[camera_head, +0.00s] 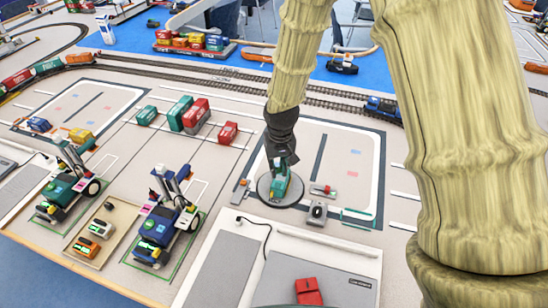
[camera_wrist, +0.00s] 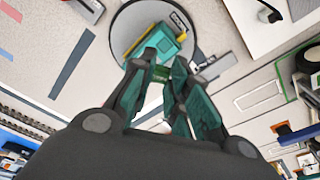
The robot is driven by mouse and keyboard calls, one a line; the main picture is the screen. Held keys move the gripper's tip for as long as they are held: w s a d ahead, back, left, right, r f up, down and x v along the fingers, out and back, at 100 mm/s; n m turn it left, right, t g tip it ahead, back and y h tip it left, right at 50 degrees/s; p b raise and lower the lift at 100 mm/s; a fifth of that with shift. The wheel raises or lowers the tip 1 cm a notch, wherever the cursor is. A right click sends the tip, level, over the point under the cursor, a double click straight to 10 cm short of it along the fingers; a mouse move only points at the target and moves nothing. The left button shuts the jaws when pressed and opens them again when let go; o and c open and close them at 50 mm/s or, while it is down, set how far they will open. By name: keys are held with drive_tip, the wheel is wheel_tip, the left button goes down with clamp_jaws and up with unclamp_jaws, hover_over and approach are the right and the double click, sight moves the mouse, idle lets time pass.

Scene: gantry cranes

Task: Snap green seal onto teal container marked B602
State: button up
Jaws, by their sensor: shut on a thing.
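In the wrist view the container (camera_wrist: 158,36), with a yellow strip along one side, lies just beyond my fingertips. My gripper (camera_head: 283,164) points down at the container's end. In the wrist view my gripper (camera_wrist: 160,74) is shut on a small green piece, which looks like the green seal (camera_wrist: 160,73). The seal is close to the container's near end; I cannot tell if they touch. The marking B602 is not legible.
A grey device with a black dial (camera_head: 317,212) and a small red-and-grey piece (camera_head: 323,190) lie right of the plate. Red and green containers (camera_head: 190,115) stand left. Toy vehicles (camera_head: 162,230) stand at front left. A red block (camera_head: 308,291) lies on the front panel.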

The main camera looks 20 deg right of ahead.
sight(278, 173)
drive_tip(key=shift+s+f+b, duration=0.15)
drive_tip(key=shift+s+b, duration=0.45)
drive_tip(key=shift+s, duration=0.35)
drive_tip(key=shift+a+f, duration=0.1)
drive_tip(key=shift+f, duration=0.25)
drive_tip(key=shift+w+f+b, duration=0.4)
drive_tip(key=shift+f+b, duration=0.05)
drive_tip(key=shift+f, duration=0.2)
drive_tip(key=shift+w+f+b, duration=0.35)
drive_tip(key=shift+f+b, duration=0.05)
drive_tip(key=shift+f, duration=0.35)
drive_tip(key=shift+s+f, duration=0.15)
drive_tip(key=shift+s, duration=0.25)
drive_tip(key=shift+w+f, duration=0.25)
drive_tip(key=shift+f, duration=0.1)
drive_tip(key=shift+s, duration=0.1)
drive_tip(key=shift+s+r, duration=0.1)
drive_tip(key=shift+r, duration=0.05)
drive_tip(key=shift+f, duration=0.45)
